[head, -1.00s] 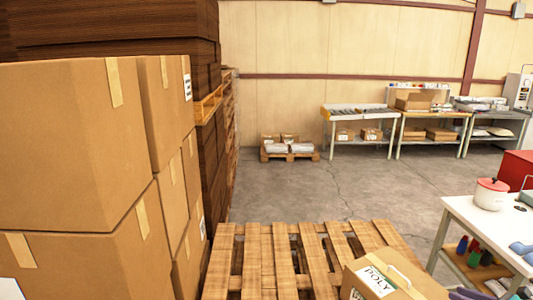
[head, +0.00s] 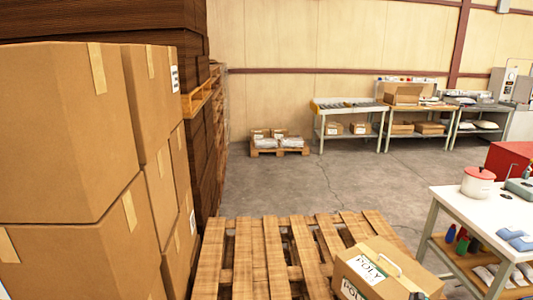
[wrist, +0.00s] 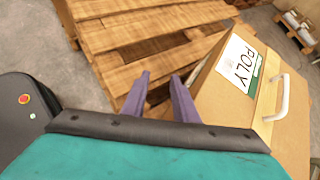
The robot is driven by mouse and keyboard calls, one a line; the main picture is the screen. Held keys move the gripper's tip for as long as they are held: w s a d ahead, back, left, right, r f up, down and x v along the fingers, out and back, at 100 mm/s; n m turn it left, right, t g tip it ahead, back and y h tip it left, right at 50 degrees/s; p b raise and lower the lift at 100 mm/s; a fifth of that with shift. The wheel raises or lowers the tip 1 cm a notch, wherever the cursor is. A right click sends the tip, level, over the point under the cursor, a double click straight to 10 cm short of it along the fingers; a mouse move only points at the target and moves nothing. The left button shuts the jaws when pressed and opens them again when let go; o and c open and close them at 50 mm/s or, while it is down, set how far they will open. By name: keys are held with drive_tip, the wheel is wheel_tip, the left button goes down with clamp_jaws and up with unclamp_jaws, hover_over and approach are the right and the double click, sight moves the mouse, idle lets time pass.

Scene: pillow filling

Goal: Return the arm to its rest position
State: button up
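My gripper (wrist: 158,98) shows in the wrist view with its two purple fingers apart and nothing between them. It is above the wooden pallet (wrist: 150,20). A cardboard box (wrist: 235,105) with a POLY label and a white handle is just right of the fingers. I cannot tell whether the right finger touches it. In the head view the same box (head: 400,277) sits at the front right of the pallet (head: 265,262).
Stacked cartons (head: 70,140) rise on the left. A white table (head: 480,215) with a red-lidded pot (head: 478,182) stands at the right. Workbenches (head: 345,108) and a small loaded pallet (head: 278,150) are at the back. The concrete floor (head: 310,185) between is clear.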

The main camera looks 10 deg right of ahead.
drive_tip(key=s+a+f+n+g+b, duration=0.1)
drive_tip(key=s+a+f+n+g, duration=0.2)
drive_tip(key=a+f, duration=0.45)
drive_tip(key=s+a+f+n+g+b, duration=0.1)
drive_tip(key=a+f+n+g, duration=0.1)
drive_tip(key=a+f+n, duration=0.55)
drive_tip(key=s+a+f+n+g+b, duration=0.1)
drive_tip(key=s+a+f+g, duration=0.3)
drive_tip(key=a, duration=0.6)
drive_tip(key=s+a+f+n+g+h+b, duration=0.2)
drive_tip(key=s+a+f+n+h, duration=0.1)
drive_tip(key=s+a+f+n, duration=0.2)
drive_tip(key=s+a+f+n+g+h+b, duration=0.2)
drive_tip(key=s+a+f+n, duration=0.3)
drive_tip(key=s+f+n, duration=0.4)
drive_tip(key=s+h, duration=0.1)
drive_tip(key=s, duration=0.1)
drive_tip(key=shift+s+a+f+n+g, duration=0.25)
drive_tip(key=shift+s+f+n+g, duration=0.05)
drive_tip(key=shift+s+f+n, duration=0.1)
